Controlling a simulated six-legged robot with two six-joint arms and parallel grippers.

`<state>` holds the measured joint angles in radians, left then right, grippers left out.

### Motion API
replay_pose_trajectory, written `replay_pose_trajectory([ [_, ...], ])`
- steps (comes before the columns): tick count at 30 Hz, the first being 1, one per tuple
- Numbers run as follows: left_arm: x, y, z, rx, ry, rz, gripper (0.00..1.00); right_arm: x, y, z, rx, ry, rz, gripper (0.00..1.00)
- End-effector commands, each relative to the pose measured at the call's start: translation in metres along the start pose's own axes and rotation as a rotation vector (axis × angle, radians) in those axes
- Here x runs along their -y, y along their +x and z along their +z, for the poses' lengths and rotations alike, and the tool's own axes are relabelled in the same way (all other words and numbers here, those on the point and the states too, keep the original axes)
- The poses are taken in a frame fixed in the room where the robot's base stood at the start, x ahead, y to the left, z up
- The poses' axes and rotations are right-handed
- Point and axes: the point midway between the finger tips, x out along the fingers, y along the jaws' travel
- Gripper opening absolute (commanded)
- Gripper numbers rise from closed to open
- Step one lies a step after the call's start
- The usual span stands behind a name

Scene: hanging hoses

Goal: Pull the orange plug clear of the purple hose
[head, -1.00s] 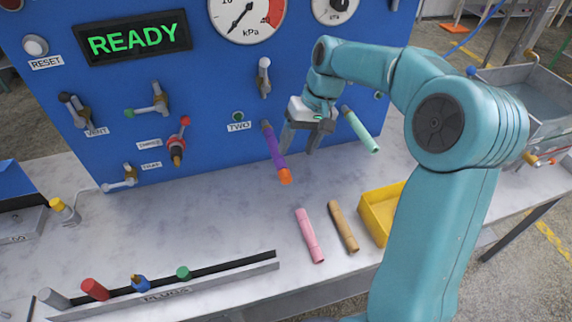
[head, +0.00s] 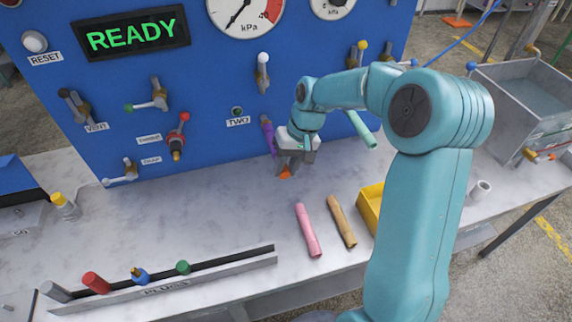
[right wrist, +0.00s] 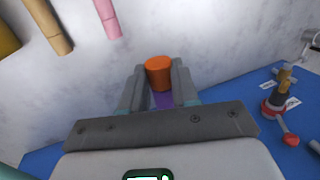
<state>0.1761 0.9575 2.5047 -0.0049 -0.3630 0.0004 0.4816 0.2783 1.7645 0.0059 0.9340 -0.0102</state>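The purple hose (head: 267,135) hangs from the blue panel beside the TWO label, with the orange plug (head: 285,173) in its lower end. My right gripper (head: 289,167) is at that end and hides part of the hose. In the right wrist view, the orange plug (right wrist: 159,72) sits between the two fingertips (right wrist: 159,80), with no clear gap on either side, and the fingers look shut on it. A strip of the purple hose (right wrist: 163,100) shows between the fingers behind the plug. My left gripper is not in view.
A green hose (head: 361,129) hangs just right of my right gripper. A pink hose (head: 308,230) and a tan one (head: 342,221) lie on the bench near a yellow bin (head: 368,207). A plug rack (head: 165,290) stands at the front left. The middle left of the bench is clear.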

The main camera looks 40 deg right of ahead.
Motion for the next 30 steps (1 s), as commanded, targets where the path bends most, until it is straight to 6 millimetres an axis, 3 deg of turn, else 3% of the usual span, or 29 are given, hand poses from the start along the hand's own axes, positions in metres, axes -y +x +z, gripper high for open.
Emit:
replay_pose_trajectory([
  [30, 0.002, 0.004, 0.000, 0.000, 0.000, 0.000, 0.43, 0.000, 0.000, 0.010, -0.001, 0.000, 0.000, 0.00],
])
